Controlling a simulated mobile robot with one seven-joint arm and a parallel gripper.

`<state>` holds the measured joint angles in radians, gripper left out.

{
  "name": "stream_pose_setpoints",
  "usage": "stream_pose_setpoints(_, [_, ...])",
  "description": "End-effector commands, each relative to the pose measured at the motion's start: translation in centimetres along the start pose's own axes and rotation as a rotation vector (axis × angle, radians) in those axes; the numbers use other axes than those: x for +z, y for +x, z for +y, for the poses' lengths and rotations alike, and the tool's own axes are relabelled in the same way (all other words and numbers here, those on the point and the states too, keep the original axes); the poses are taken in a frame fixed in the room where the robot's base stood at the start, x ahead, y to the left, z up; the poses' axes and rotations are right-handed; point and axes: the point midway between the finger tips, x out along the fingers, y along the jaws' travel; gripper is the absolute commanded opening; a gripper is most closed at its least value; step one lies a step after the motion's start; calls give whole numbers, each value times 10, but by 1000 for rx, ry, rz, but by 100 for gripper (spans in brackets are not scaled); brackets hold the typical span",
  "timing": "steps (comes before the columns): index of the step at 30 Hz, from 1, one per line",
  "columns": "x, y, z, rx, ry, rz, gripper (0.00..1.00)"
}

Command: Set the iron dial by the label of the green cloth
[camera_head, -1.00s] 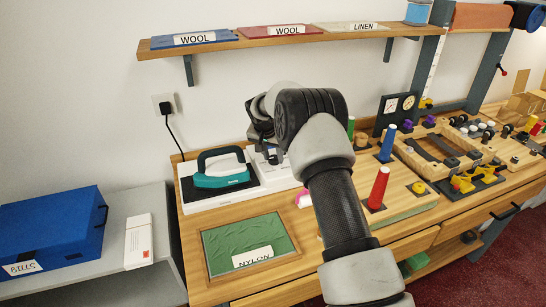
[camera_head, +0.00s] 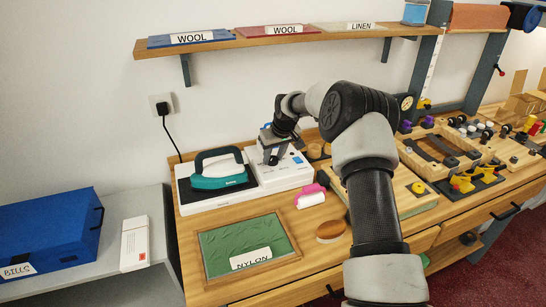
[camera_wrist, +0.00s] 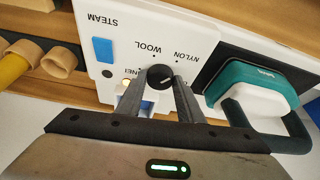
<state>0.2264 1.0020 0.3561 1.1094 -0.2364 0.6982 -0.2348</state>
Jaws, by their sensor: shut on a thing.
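The green cloth (camera_head: 225,240) lies in a wooden frame at the front left of the counter in the head view. Its white label (camera_head: 250,258) reads NYLON. The teal iron (camera_head: 220,172) stands on a dark pad on the white iron station. My gripper (camera_head: 272,158) is over the station's control panel (camera_head: 290,172), right of the iron. In the wrist view my gripper (camera_wrist: 160,92) is shut on the black dial (camera_wrist: 160,76), one finger on each side. NYLON, WOOL and a partly covered LINEN mark surround the dial. I cannot tell clearly where its pointer aims.
A blue button (camera_wrist: 103,50) sits beside STEAM on the panel. A shelf (camera_head: 290,40) above holds blue, red and pale cloths. My arm hides part of the counter.

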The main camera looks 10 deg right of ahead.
Motion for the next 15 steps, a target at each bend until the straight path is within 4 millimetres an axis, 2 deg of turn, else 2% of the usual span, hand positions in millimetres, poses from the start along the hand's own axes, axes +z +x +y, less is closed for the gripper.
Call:
stream_pose_setpoints(6, [1,0,2,-38,-92,-2,11])
stream_pose_setpoints(15, [1,1,1,-59,-141,-3,11])
